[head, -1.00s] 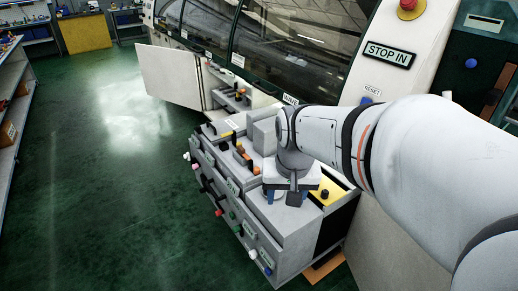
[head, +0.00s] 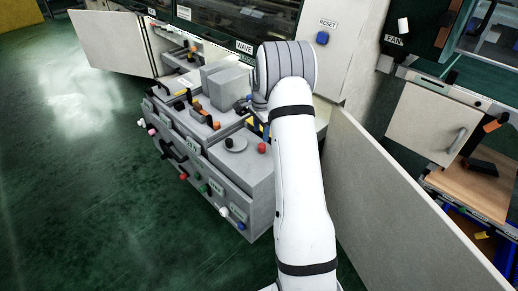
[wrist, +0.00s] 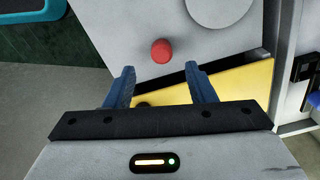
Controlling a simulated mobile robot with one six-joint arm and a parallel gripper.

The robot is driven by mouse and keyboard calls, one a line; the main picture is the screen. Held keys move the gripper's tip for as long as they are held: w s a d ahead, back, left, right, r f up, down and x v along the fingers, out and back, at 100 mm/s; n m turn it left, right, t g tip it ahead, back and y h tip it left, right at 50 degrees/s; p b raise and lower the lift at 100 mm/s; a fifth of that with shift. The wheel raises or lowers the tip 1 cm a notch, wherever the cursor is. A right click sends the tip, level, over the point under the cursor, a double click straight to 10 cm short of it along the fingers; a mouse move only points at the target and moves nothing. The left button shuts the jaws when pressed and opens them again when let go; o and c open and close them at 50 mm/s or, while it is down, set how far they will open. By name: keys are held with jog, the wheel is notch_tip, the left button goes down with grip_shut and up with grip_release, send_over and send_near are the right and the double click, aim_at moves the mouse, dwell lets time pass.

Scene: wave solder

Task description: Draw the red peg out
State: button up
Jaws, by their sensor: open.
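The red peg (head: 261,148) stands up from the grey top of the machine block, near its right edge. In the wrist view the red peg (wrist: 161,50) shows its round head just beyond my fingertips, roughly centred between them. My gripper (wrist: 159,67) is open, with its two blue fingers apart and nothing held. The peg appears apart from both fingers. In the head view my arm hides most of the gripper. How deep the peg sits cannot be seen.
A pale round disc (head: 236,144) lies left of the peg. A yellow plate (wrist: 232,90) lies below the grey top in the wrist view. Black and orange handles (head: 212,121) stand farther back. Coloured knobs line the block's front. An open cabinet door (head: 390,200) stands right of my arm.

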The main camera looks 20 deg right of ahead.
aim_at(261, 145)
notch_tip(261, 145, down, 8)
dwell(0.5)
grip_shut()
dwell(0.4)
